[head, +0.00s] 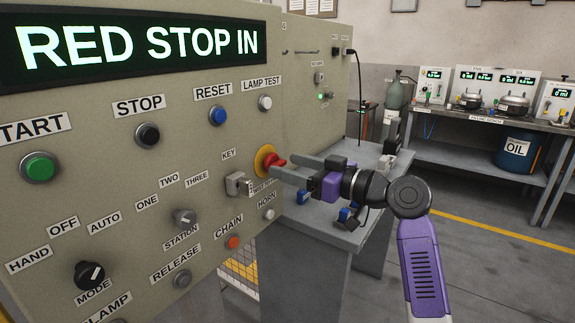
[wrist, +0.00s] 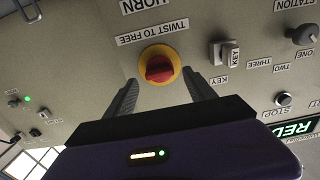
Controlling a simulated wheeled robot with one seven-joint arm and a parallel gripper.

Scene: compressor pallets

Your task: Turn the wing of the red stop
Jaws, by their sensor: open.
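The red stop (head: 272,161) is a red knob with a wing on a yellow round plate, on the beige control panel. In the wrist view the red stop (wrist: 159,68) sits between and just beyond my fingertips, under a label reading TWIST TO FREE. My gripper (head: 290,170) is open in front of it, with one finger on each side in the wrist view (wrist: 163,90). The fingers do not appear closed on the wing; whether either touches it, I cannot tell. The panel display (head: 140,42) reads RED STOP IN.
A grey key switch block (head: 238,184) sits just left of the red stop in the head view. The horn button (head: 269,214) is below. A grey bench (head: 345,235) with small parts stands behind my gripper. A workbench (head: 480,125) with gauges stands farther back.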

